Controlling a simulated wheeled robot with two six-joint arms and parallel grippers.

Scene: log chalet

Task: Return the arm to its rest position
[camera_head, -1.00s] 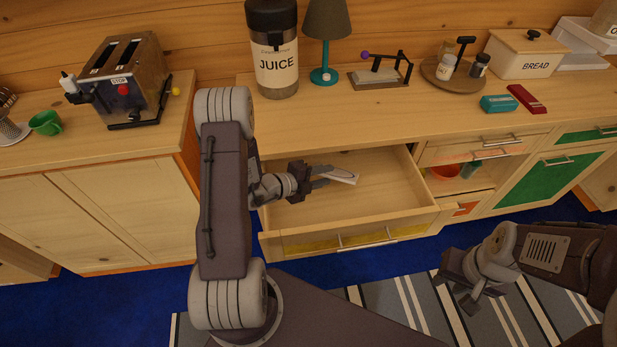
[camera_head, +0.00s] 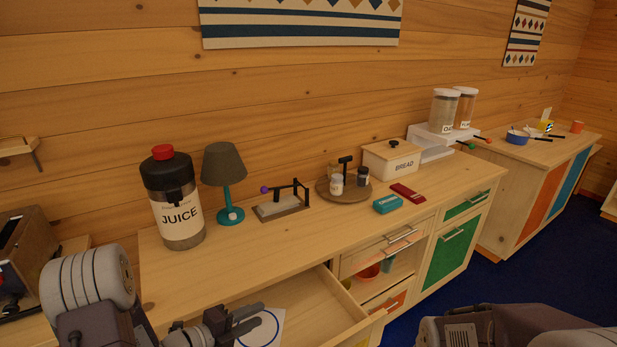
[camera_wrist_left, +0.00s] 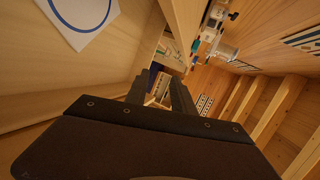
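My left gripper (camera_head: 258,314) is over the open drawer (camera_head: 318,302) at the bottom of the head view. Its two dark fingers stand apart in the left wrist view (camera_wrist_left: 160,90), with nothing between them. A white sheet with a blue ring (camera_head: 266,332) lies in the drawer beside the fingers. It also shows at the top left of the left wrist view (camera_wrist_left: 92,30). My right arm enters at the lower right of the head view; its gripper is out of the picture.
The counter holds a juice dispenser (camera_head: 177,205), a teal lamp (camera_head: 226,180), a small stand with a purple knob (camera_head: 283,207), a round tray of jars (camera_head: 324,193) and a bread box (camera_head: 391,160). A toaster (camera_head: 25,255) is at the left. Blue floor (camera_head: 490,288) is clear at the right.

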